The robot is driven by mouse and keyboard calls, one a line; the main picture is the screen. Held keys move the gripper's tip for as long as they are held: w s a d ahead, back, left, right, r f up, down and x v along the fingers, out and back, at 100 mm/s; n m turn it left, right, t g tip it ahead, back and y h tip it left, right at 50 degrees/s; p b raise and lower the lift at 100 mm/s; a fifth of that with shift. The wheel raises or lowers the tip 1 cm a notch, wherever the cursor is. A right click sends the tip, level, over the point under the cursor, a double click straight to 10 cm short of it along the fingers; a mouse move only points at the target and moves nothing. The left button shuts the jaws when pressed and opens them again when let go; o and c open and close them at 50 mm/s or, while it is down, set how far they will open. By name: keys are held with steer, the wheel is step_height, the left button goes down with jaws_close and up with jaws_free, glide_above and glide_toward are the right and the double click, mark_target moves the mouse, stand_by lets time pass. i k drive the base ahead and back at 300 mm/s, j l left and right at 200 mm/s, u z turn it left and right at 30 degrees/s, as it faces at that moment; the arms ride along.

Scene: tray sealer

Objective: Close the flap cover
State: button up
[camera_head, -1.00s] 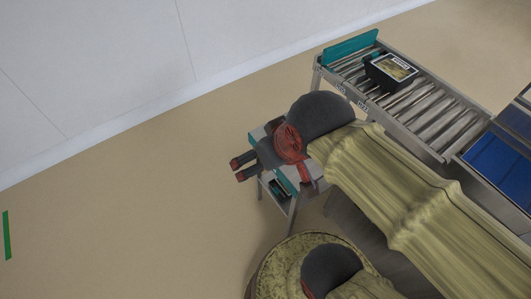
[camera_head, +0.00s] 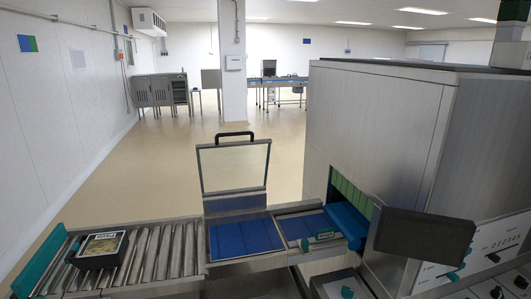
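The flap cover (camera_head: 233,168) is a clear panel in a thin metal frame with a black handle (camera_head: 234,136) along its top edge. It stands upright, swung open, at the back edge of the conveyor section with the blue belt (camera_head: 245,238). The blue belt below it lies uncovered. My gripper is not in this view.
A roller conveyor (camera_head: 165,250) on the left carries a black tray with a printed lid (camera_head: 100,248). A large steel machine (camera_head: 375,140) with a green-lined opening stands right. A dark rectangular panel (camera_head: 422,236) juts out before it.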

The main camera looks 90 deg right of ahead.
mark_target(253, 142)
steer(key=z, duration=2.7)
